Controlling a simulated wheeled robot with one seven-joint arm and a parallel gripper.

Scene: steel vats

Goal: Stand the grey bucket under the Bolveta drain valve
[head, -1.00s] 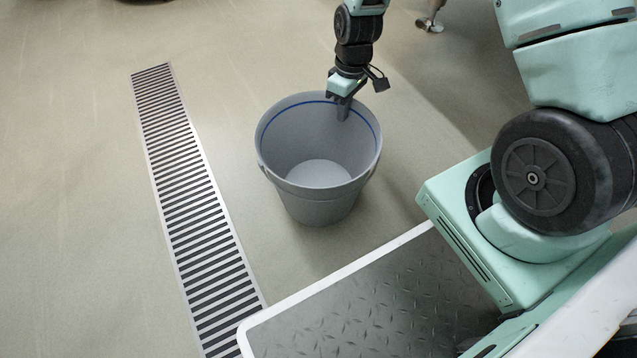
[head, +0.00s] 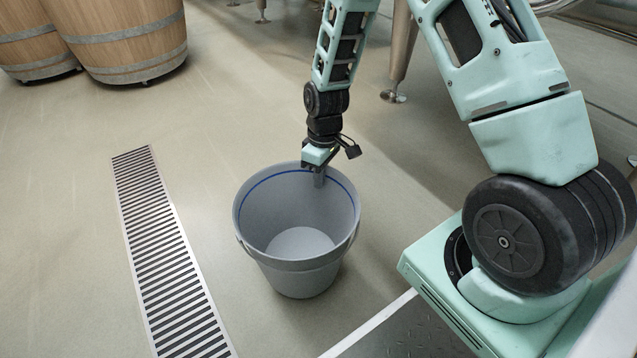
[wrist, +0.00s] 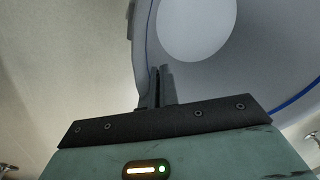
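The grey bucket (head: 300,276) stands upright and empty on the floor in the head view, with a blue line around its inside near the top. My gripper (head: 319,178) is at the bucket's far rim, pointing down, with one finger inside the wall. In the wrist view my gripper's fingers (wrist: 158,88) are close together with the rim between them, and the bucket's inside (wrist: 255,70) fills the right. The Bolveta drain valve is not visible in either view.
A slatted floor drain (head: 165,250) runs to the left of the bucket. Wooden tubs (head: 125,40) stand at the back left. Steel legs (head: 398,60) stand behind my arm at the top. The floor between tubs and bucket is clear.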

